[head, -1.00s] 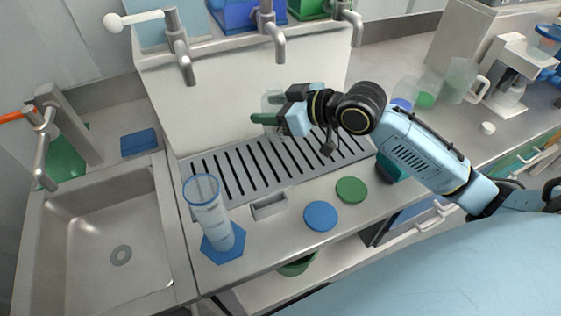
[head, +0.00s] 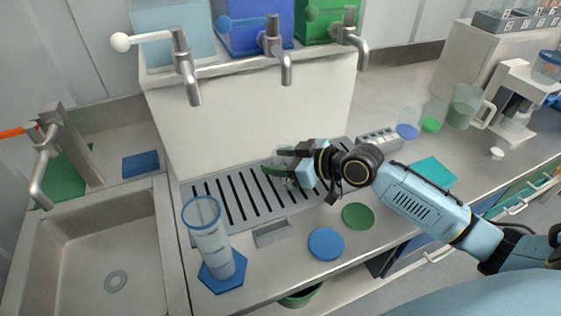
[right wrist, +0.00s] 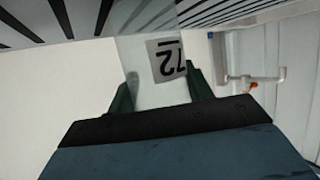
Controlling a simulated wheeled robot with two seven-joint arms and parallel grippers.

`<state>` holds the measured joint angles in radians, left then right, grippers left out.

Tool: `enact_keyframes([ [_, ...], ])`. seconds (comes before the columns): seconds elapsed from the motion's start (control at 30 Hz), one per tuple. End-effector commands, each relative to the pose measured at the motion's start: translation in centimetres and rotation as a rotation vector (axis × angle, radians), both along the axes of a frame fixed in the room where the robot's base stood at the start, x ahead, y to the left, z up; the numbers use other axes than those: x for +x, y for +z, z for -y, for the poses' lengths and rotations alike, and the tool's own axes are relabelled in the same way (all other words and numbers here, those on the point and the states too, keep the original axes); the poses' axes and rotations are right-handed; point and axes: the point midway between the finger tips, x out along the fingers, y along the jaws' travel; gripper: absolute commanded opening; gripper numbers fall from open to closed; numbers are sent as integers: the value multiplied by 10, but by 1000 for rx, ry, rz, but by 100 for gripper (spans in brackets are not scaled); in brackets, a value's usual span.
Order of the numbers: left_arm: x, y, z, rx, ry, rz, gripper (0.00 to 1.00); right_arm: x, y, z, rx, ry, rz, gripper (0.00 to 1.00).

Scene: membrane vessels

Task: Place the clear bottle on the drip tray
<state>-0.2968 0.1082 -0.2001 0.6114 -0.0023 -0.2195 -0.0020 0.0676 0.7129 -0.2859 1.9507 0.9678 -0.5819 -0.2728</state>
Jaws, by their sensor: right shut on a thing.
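The clear bottle (right wrist: 152,92) with a white label reading 72 is between the green fingers of my right gripper (right wrist: 160,92) in the right wrist view. In the head view my right gripper (head: 278,161) is shut on it, low over the back middle of the slotted metal drip tray (head: 262,238). The bottle is mostly hidden there by the fingers. Its far end overlaps the slots in the wrist view; I cannot tell whether it touches them. My left gripper is not in view.
Taps (head: 273,48) from coloured tanks hang above the tray. A tall clear cylinder (head: 212,240) on a blue hexagonal base stands at front left. Blue (head: 326,244) and green (head: 358,216) discs lie in front. A sink (head: 100,255) is at left; jugs and a teal pad (head: 433,171) are at right.

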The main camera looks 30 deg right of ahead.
Motion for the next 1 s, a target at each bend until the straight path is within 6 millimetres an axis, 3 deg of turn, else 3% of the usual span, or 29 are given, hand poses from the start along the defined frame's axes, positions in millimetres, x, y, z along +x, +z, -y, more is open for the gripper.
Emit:
enact_keyframes([
  [0.27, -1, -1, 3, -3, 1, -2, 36, 0, -2, 0, 0, 0, 0, 28],
  [0.3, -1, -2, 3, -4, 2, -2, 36, 0, -3, 0, -1, 0, -1, 52],
  [0.47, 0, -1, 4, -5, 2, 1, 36, 0, -2, 0, 0, 0, 0, 73],
  [0.8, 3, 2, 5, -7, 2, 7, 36, 0, 2, 0, 1, 0, 1, 73],
  [1.0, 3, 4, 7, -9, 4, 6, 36, -21, 11, 15, -5, 1, -2, 73],
])
